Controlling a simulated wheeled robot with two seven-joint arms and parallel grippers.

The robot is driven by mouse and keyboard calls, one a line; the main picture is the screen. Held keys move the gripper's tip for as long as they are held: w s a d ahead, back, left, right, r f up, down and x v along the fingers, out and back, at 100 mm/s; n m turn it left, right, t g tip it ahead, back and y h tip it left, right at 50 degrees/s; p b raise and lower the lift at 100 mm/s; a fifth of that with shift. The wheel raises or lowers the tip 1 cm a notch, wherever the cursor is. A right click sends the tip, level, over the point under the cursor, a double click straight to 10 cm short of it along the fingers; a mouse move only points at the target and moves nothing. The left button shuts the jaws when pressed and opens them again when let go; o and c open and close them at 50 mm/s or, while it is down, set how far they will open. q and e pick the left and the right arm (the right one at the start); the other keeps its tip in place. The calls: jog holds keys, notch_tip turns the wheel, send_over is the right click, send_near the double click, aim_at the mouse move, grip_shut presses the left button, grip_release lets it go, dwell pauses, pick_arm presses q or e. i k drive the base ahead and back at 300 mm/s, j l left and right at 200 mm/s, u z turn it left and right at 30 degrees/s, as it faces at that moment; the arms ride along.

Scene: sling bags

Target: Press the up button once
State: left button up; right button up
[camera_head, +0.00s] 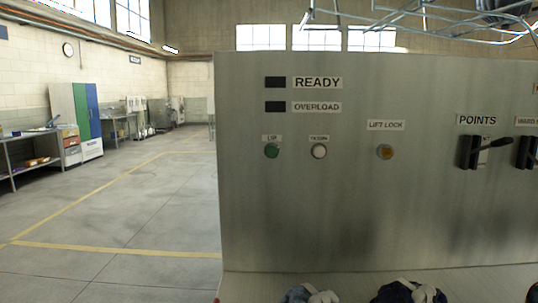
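The up button (272,151) is a round green button on the grey metal control panel (350,215), under a small label that seems to read UP. It is in the left part of the panel and nothing covers it. A white button (319,151) sits just to its right under a label that seems to read DOWN. Neither of my grippers shows in the head view, so I cannot see whether they are open or shut.
Dark and white bundles (404,293) are cut off at the bottom edge. Open floor (130,215) lies left of the panel.

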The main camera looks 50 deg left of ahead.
aim_at(271, 150)
jog(key=u, duration=1.55)
